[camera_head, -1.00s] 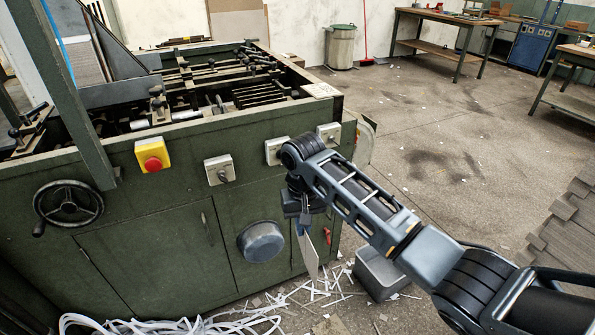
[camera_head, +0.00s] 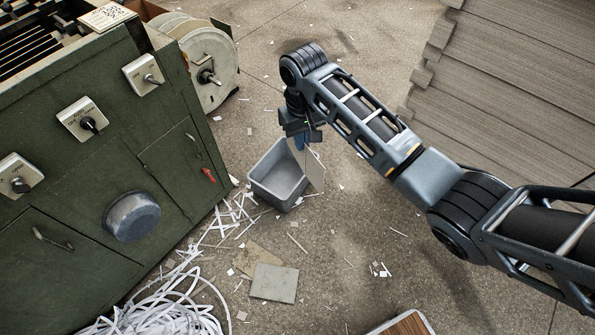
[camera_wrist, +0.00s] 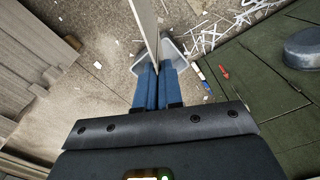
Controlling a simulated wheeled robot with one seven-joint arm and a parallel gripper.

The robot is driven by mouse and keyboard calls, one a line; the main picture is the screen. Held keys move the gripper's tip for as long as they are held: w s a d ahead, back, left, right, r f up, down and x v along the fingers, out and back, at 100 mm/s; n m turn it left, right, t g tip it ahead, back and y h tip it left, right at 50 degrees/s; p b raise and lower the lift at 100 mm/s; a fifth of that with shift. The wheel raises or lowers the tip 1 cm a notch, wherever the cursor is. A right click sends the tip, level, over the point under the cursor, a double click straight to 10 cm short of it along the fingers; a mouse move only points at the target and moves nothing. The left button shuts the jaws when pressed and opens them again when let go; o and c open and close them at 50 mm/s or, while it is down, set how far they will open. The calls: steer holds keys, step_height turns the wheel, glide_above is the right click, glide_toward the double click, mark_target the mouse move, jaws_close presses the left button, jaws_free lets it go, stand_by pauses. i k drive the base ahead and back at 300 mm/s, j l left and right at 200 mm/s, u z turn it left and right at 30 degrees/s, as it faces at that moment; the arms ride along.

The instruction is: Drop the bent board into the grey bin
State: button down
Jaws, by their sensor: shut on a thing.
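My gripper (camera_head: 301,143) is shut on a thin greyish board (camera_head: 315,168), which hangs down from the fingers. In the wrist view the blue fingers of my gripper (camera_wrist: 158,72) are closed on the board (camera_wrist: 146,28), seen nearly edge-on. The grey bin (camera_head: 268,180) stands on the floor beside the green machine. In the head view the board overlaps the bin's right side; I cannot tell whether it is over the opening. In the wrist view the bin (camera_wrist: 177,47) shows on both sides of the board and fingers, partly hidden by them.
The green machine (camera_head: 170,215) with knobs stands at the left. Paper strips (camera_head: 165,305) and flat board pieces (camera_head: 274,282) lie on the floor in front of the bin. Stacked grey boards (camera_head: 510,90) are at the upper right. Floor behind the bin is mostly clear.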

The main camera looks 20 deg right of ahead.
mark_target(288, 180)
steer(key=i+j+z, duration=0.1)
steer(key=i, duration=0.4)
steer(key=i+j+z, duration=0.1)
steer(key=i, duration=0.35)
steer(key=i+j+z, duration=0.1)
steer(key=i+j, duration=0.15)
steer(key=i, duration=0.2)
